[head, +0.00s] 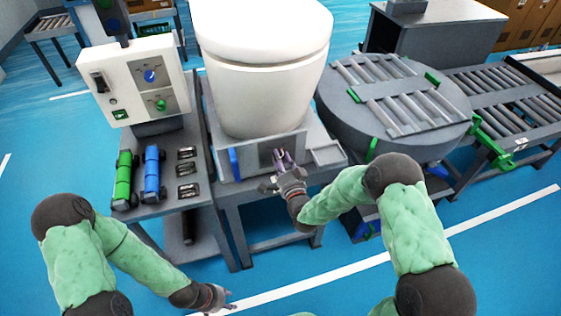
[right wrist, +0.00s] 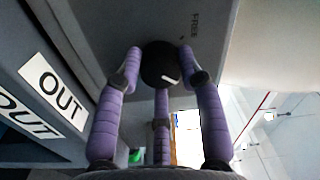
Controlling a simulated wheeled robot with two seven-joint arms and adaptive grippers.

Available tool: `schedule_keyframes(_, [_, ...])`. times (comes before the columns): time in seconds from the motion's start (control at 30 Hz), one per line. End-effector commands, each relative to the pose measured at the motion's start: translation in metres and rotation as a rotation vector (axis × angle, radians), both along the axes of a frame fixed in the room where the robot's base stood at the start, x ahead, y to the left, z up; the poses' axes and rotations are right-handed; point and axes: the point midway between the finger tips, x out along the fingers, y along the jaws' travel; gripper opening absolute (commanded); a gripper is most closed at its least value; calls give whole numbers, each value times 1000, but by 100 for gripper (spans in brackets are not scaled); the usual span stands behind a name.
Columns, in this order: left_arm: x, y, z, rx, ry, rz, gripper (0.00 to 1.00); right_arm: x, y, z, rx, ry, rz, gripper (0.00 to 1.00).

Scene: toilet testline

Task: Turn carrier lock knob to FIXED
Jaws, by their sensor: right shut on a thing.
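The black round lock knob (right wrist: 161,64) sits on a grey panel in the right wrist view, with a short white mark on its face. The word FREE (right wrist: 194,25) is printed on the panel near it. The mark's exact pointing is hard to tell. My right gripper (right wrist: 161,78) is shut on the knob, its purple fingers around it. In the head view my right gripper (head: 281,162) is at the front of the grey carrier (head: 229,145) under the white toilet (head: 264,75), and hides the knob. My left gripper (head: 226,300) hangs low at the bottom, away from the carrier.
A round roller turntable (head: 392,100) is right of the carrier. OUT labels (right wrist: 53,93) show beside the right gripper.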

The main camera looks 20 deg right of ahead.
Motion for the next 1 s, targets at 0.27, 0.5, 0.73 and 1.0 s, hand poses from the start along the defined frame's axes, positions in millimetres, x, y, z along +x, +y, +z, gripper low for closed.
schedule_keyframes(0.27, [0, 0, -1, 0, 0, 0, 40, 4, -6, 9, 26, -20, -14, 5])
schedule_keyframes(0.5, [0, 0, -1, 0, 0, 0, 40, 5, -7, 9, 26, -21, -16, 5])
schedule_keyframes(0.73, [0, 0, -1, 0, 0, 0, 40, 4, -5, 7, 24, -16, -13, 61])
schedule_keyframes(1.0, [0, 0, -1, 0, 0, 0, 40, 2, -3, 3, 25, -7, -7, 61])
